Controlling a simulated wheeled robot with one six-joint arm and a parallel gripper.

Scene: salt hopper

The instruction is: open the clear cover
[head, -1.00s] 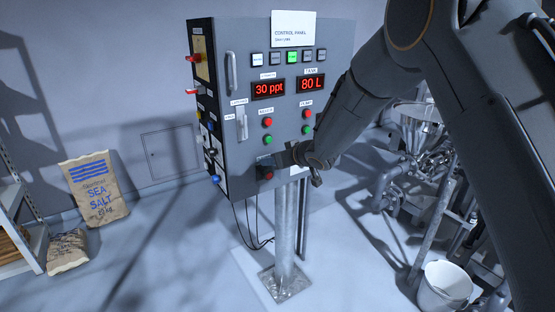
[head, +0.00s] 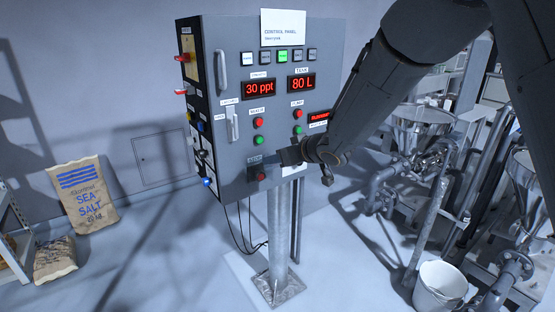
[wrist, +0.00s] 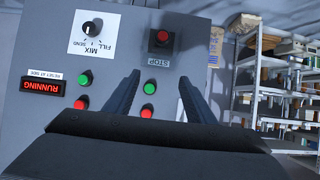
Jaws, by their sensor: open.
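A red stop button (head: 261,177) sits on a dark square at the bottom of the grey control panel (head: 228,160). In the wrist view the stop button (wrist: 162,38) appears upside down, with its STOP label beneath it. I cannot clearly make out the clear cover; a faint dark square outline surrounds the button. My gripper (head: 284,157) is just right of and slightly above the button in the head view. In the wrist view my gripper (wrist: 160,75) is open, its two dark fingers pointing toward the STOP label with nothing between the tips.
Green and red buttons (head: 298,129) and a RUNNING display (wrist: 44,88) are close to the arm. A mix/fill knob (wrist: 92,28) sits beside the stop button. Steel hoppers (head: 420,130) and a white bucket (head: 440,287) stand right. A salt sack (head: 88,197) leans left.

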